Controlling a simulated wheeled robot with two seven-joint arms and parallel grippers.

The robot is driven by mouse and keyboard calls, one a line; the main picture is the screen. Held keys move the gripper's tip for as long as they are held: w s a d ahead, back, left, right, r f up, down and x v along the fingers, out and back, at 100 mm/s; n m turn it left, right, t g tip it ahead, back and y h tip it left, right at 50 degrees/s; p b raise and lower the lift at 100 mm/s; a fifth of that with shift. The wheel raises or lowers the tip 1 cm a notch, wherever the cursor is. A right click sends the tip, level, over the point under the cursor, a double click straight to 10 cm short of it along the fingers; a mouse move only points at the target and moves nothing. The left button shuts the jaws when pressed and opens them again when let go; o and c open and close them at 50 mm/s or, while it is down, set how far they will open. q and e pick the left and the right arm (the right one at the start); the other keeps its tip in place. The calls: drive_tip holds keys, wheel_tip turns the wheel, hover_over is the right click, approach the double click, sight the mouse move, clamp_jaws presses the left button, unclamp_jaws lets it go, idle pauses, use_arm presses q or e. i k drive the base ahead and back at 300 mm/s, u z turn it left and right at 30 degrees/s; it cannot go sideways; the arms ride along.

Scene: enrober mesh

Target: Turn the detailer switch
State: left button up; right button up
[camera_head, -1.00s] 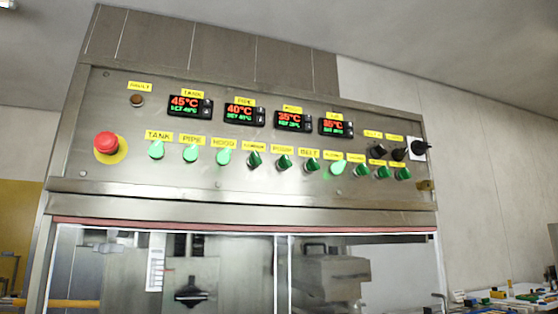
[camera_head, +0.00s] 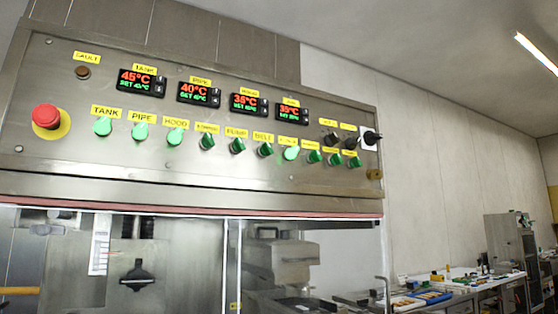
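The steel control panel (camera_head: 200,180) fills the upper left of the head view, with a row of green rotary switches under yellow labels. The lit ones are tank (camera_head: 103,127), pipe (camera_head: 140,131), hood (camera_head: 175,136) and one further right (camera_head: 291,153). Several darker green switches are unlit, including pump (camera_head: 237,146), belt (camera_head: 265,150) and those at the right end of the row (camera_head: 333,160). The labels at the right end are too small to read, so I cannot tell which switch is the detailer. Neither gripper is in view.
A red emergency button (camera_head: 46,116) is at the panel's left. Several temperature displays (camera_head: 200,93) sit above the switches. Black knobs (camera_head: 351,143) are at the right. Glass doors show below. A workbench (camera_head: 455,290) with items stands at the right.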

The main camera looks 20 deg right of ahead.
sight(336, 159)
drive_tip(key=k, duration=0.5)
drive_tip(key=z, duration=1.3)
drive_tip(key=i, duration=0.7)
drive_tip(key=u, duration=0.25)
